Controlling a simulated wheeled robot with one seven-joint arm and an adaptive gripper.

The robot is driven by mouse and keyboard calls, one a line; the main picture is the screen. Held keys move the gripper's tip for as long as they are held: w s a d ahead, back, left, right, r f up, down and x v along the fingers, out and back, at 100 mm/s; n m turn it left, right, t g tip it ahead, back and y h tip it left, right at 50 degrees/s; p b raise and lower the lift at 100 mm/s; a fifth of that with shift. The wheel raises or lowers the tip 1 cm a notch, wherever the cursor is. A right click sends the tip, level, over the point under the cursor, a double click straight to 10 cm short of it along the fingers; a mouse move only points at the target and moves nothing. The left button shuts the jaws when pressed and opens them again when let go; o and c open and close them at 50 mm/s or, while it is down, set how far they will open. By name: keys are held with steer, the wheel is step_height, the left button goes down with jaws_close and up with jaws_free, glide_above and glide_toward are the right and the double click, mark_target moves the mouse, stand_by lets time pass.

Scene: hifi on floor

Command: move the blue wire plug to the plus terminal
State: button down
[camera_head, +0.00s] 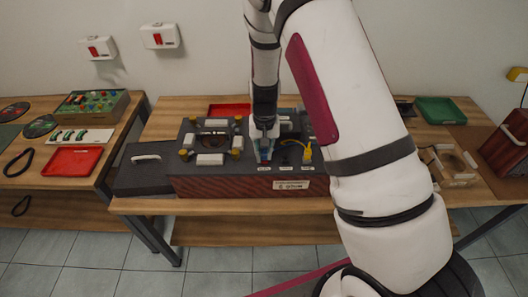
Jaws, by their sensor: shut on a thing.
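The hi-fi unit (215,187) is a dark box with a red-brown front, set on the wooden table (150,205). My gripper (264,155) points down at its top panel, right of the middle. It is shut on the blue wire plug (264,156), a small blue piece between the fingers. Small white labels (285,168) run along the panel's front right edge, too small to read, so I cannot tell which terminal is plus. Whether the plug touches a socket is hidden. A yellow wire (306,152) arches to the right of my gripper.
The dark lid (150,178) with a white handle lies left of the unit. A red tray (230,110) is behind it, a green tray (440,110) at the back right. A side table at left holds another red tray (72,161). My arm covers the table's right middle.

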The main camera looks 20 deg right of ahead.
steer(key=c, duration=1.4)
jaws_free()
steer(key=shift+c, duration=0.2)
step_height(320, 180, up, 17)
steer(key=p, duration=0.1)
